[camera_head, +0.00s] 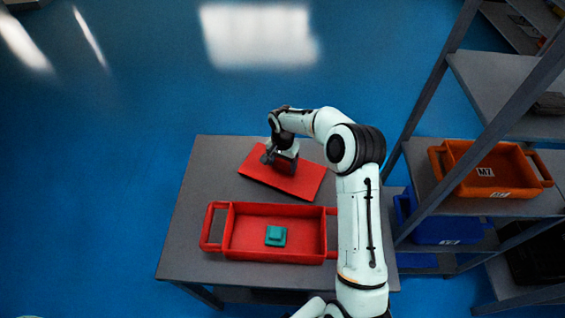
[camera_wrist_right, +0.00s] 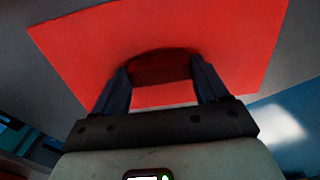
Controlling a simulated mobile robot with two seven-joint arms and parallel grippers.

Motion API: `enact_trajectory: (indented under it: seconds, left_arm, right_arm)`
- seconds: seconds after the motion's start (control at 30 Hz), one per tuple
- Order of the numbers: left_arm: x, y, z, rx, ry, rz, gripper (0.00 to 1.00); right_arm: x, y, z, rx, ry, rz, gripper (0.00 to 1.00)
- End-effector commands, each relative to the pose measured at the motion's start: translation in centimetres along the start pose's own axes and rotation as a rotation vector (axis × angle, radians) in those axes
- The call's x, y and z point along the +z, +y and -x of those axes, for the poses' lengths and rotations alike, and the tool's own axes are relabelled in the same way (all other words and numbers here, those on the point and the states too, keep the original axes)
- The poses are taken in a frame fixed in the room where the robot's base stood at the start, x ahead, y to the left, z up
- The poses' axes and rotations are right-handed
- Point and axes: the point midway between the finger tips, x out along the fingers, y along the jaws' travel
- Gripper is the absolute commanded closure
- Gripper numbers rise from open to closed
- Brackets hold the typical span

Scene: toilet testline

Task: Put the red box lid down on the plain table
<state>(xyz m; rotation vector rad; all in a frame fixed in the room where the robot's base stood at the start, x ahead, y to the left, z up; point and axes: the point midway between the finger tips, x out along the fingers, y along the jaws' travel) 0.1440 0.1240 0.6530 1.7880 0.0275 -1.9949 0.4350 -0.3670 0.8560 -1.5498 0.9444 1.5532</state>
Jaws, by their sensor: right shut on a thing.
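The red box lid (camera_head: 308,182) is a flat red plate at the far part of the grey plain table (camera_head: 190,228), turned at an angle. I cannot tell whether it touches the table top. My right gripper (camera_head: 280,160) is over the lid and shut on its raised handle. In the right wrist view the two dark fingers (camera_wrist_right: 160,85) hold the handle (camera_wrist_right: 160,66) from both sides. The open red box (camera_head: 232,256) stands on the table nearer to me, with a teal block (camera_head: 276,236) inside. My left gripper is not in view.
A grey shelf rack (camera_head: 480,205) stands right of the table, with an orange crate (camera_head: 490,170) on one shelf and a blue crate (camera_head: 440,230) below. The table's left strip is bare. Blue floor (camera_head: 120,130) lies around.

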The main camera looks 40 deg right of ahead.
Motion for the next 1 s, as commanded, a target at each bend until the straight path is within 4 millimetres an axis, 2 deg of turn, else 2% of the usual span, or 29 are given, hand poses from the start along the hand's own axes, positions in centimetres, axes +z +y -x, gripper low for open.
enact_trajectory:
  seconds: [0.37,0.4,0.43,0.47,0.77,0.87,1.0]
  left_arm:
    - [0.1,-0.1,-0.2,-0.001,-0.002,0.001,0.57]
    - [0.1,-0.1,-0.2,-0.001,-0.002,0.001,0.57]
    - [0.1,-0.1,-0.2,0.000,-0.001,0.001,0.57]
    - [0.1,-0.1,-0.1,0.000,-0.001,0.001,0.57]
    - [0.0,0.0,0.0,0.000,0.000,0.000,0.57]
    - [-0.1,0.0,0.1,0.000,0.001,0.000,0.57]
    - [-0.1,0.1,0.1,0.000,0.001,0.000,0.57]
  right_arm:
    - [0.0,-0.1,-0.4,-0.002,0.001,0.001,0.59]
    - [0.0,-0.1,-0.4,-0.002,0.001,0.001,0.13]
    - [0.0,-0.1,-0.3,-0.002,0.001,0.001,0.03]
    - [0.0,-0.1,-0.3,-0.002,0.001,0.001,0.01]
    - [0.0,-0.1,-0.1,-0.002,0.002,0.000,0.01]
    - [-0.1,-0.1,0.8,-0.003,0.004,0.000,0.01]
    - [0.0,-0.2,3.4,-0.006,0.005,0.000,0.01]
